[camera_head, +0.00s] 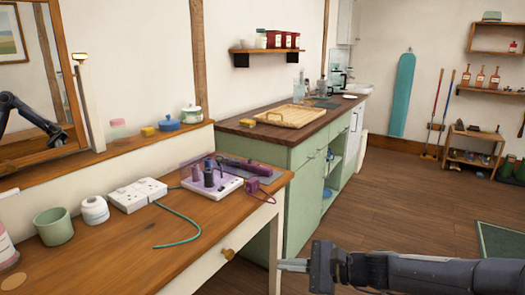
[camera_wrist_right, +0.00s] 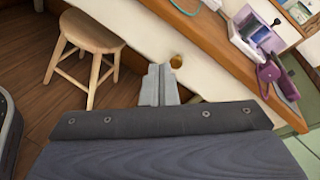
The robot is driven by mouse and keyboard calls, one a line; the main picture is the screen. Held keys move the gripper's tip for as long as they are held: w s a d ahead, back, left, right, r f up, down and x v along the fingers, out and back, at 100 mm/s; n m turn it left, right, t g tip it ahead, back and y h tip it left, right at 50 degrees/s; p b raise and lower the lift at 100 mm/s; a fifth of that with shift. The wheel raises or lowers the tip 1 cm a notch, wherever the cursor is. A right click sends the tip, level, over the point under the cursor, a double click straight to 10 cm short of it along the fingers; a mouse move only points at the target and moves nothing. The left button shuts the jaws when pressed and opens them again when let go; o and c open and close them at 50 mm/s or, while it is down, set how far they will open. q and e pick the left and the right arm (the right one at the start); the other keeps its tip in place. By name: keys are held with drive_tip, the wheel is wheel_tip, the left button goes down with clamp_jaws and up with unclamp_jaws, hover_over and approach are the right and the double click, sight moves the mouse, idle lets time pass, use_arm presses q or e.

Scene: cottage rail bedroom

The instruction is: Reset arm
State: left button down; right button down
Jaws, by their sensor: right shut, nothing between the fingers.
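My right gripper (camera_head: 294,265) reaches in from the lower right in the head view. My left gripper does not show in the head view.
A wooden stool (camera_wrist_right: 92,37) stands left of the fingers in the wrist view. A green cabinet (camera_head: 305,190) stands behind. Floor is open to the right.

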drive_tip(key=s+d+f+n+h, duration=0.1)
drive_tip(key=s+d+n+h, duration=0.5)
drive_tip(key=s, duration=0.8)
drive_tip(key=s+d+f+n+h, duration=0.1)
drive_tip(key=s+d+n+h, duration=0.3)
drive_tip(key=s+d+n, duration=0.65)
drive_tip(key=s+a+r+m+p, duration=0.1)
drive_tip(key=r+p, duration=1)
drive_tip(key=p, duration=0.1)
drive_tip(key=s+a+r+m+p, duration=0.1)
drive_tip(key=s+r+m+p, duration=0.1)
drive_tip(key=r+p, duration=1)
drive_tip(key=shift+a+r, duration=0.15)
drive_tip(key=shift+r, duration=0.15)
